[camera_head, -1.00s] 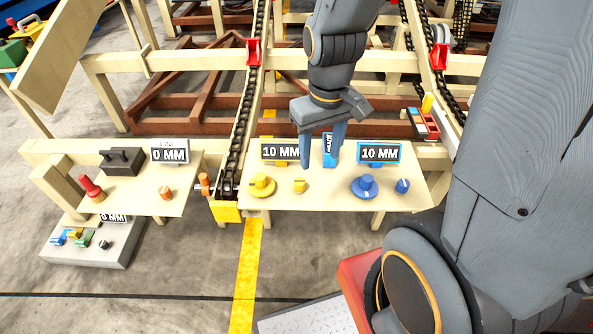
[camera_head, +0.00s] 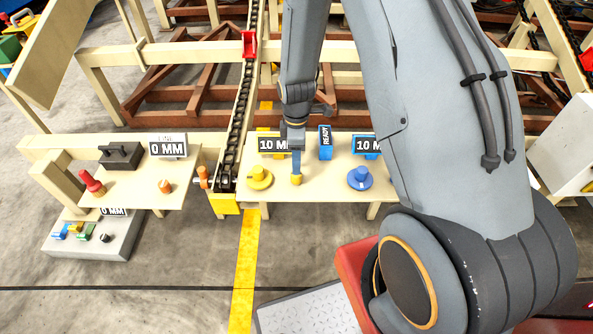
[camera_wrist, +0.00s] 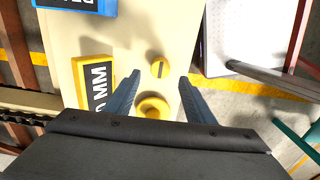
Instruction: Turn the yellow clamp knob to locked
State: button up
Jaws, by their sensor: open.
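A small yellow knob (camera_head: 296,180) stands on the pale panel (camera_head: 325,193), right of a larger yellow dial (camera_head: 259,178) on a round base. I take the small one as the clamp knob; no lettering on it is readable. My gripper (camera_head: 296,172) points down right over it, with the finger in front partly covering it. In the wrist view my gripper (camera_wrist: 159,79) is open, one blue finger on each side of the small knob (camera_wrist: 159,68), which carries a dark line across its top. I see no finger touching it. The larger dial (camera_wrist: 152,107) lies nearer the palm.
A yellow-framed 10 MM display (camera_head: 273,145) and a blue READY sign (camera_head: 325,142) stand behind the knobs. A blue dial (camera_head: 360,178) is to the right. My arm hides the panel's right end. A chain conveyor (camera_head: 236,120) runs along the left.

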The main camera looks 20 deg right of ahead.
aim_at(296, 177)
jog(key=shift+f+p, duration=0.65)
jog(key=shift+f, duration=2.6)
jog(key=shift+c, duration=0.2)
jog(key=c, duration=1)
